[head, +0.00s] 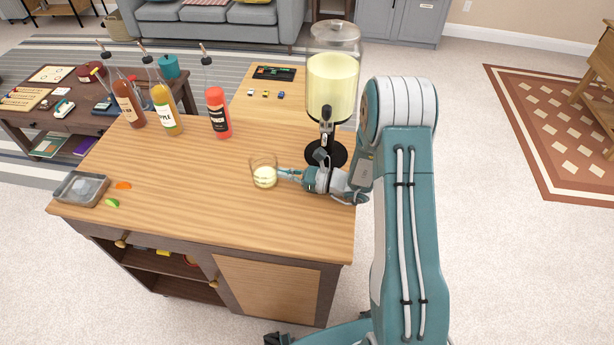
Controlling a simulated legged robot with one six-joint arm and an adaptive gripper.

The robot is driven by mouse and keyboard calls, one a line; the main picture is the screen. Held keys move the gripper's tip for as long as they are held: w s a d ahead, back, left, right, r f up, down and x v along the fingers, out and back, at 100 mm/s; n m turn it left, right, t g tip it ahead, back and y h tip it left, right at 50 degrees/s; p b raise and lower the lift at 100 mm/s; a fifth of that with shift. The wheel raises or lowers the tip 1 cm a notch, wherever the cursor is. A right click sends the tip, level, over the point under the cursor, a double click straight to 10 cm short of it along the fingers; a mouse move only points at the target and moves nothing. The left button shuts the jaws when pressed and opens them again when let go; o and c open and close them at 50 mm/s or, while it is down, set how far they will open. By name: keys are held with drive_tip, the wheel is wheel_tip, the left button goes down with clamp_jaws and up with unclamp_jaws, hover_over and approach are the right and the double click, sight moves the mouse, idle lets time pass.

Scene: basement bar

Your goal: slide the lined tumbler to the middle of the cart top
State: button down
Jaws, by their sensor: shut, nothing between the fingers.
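The tumbler (264,173) is a clear short glass with pale yellow-green at its bottom. It stands upright on the wooden cart top (190,190), right of the middle and near the drink dispenser's base. My gripper (284,173) is low over the cart top on the tumbler's right side, pointing left. Its fingers are shut with nothing between them. The fingertips are at or very near the glass wall; whether they touch it I cannot tell. Any lines on the glass are too small to make out.
A drink dispenser (333,88) of yellow liquid stands behind my gripper. Several bottles with pourers, such as the red one (218,113), stand along the back left. The cart top's middle is clear.

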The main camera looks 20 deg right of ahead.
sight(270, 167)
drive_tip(key=x, duration=1.8)
drive_tip(key=shift+w, duration=0.2)
drive_tip(key=shift+w+d+r, duration=0.1)
drive_tip(key=shift+d+r, duration=0.05)
drive_tip(key=shift+d, duration=0.4)
drive_tip(key=shift+s+d, duration=0.2)
drive_tip(key=shift+d, duration=0.1)
drive_tip(key=v, duration=1.2)
drive_tip(key=shift+w+d, duration=0.1)
drive_tip(key=shift+s+d, duration=0.35)
